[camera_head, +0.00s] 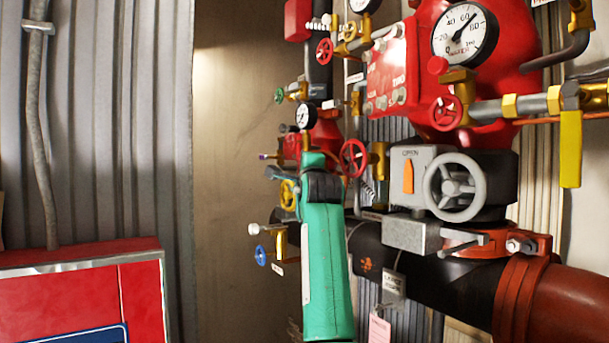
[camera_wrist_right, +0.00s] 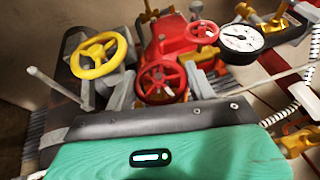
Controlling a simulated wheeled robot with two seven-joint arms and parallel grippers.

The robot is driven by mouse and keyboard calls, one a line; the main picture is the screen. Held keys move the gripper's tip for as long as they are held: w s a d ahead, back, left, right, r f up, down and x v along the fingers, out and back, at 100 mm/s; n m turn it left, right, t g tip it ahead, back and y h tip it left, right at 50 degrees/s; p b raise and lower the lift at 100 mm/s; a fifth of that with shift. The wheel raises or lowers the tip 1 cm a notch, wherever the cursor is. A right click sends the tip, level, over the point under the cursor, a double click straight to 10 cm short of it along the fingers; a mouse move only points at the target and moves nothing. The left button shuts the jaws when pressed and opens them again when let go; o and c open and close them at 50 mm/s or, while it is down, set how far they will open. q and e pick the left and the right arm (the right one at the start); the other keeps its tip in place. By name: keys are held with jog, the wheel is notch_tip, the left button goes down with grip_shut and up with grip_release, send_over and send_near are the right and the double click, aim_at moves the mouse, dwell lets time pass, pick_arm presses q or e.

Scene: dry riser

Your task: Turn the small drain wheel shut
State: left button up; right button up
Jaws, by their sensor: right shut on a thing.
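My right gripper (camera_head: 318,160), on a teal arm link, reaches up to the riser's small valves. In the right wrist view its grey fingers (camera_wrist_right: 160,88) stand on either side of a small red handwheel (camera_wrist_right: 162,80), and they appear closed on it. In the head view my own wrist hides that grip. A yellow handwheel (camera_wrist_right: 98,55) is just left of the fingers; it also shows in the head view (camera_head: 288,193). A second red handwheel (camera_wrist_right: 202,32) is behind, to the right. No readable label shows which wheel is the drain. My left gripper is out of view.
A grey handwheel (camera_head: 454,187) and a large gauge (camera_head: 464,35) are on the right. A small gauge (camera_wrist_right: 241,37) stands close to the right of the fingers. A blue wheel (camera_head: 261,255) is low on the left. A red cabinet (camera_head: 80,290) fills the lower left.

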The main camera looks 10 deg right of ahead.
jog(key=shift+f, duration=0.1)
jog(key=o, duration=0.7)
jog(key=shift+w, duration=0.1)
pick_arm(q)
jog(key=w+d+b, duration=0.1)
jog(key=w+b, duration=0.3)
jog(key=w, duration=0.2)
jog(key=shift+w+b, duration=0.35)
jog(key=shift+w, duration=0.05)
pick_arm(e)
jog(key=s+f, duration=0.1)
jog(key=s, duration=0.8)
jog(key=s+f, duration=0.1)
jog(key=s, duration=0.3)
jog(key=shift+s+a+f, duration=0.3)
jog(key=shift+a+f, duration=0.05)
jog(key=shift+a, duration=0.05)
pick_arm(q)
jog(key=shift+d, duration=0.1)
pick_arm(e)
jog(key=shift+r, duration=0.1)
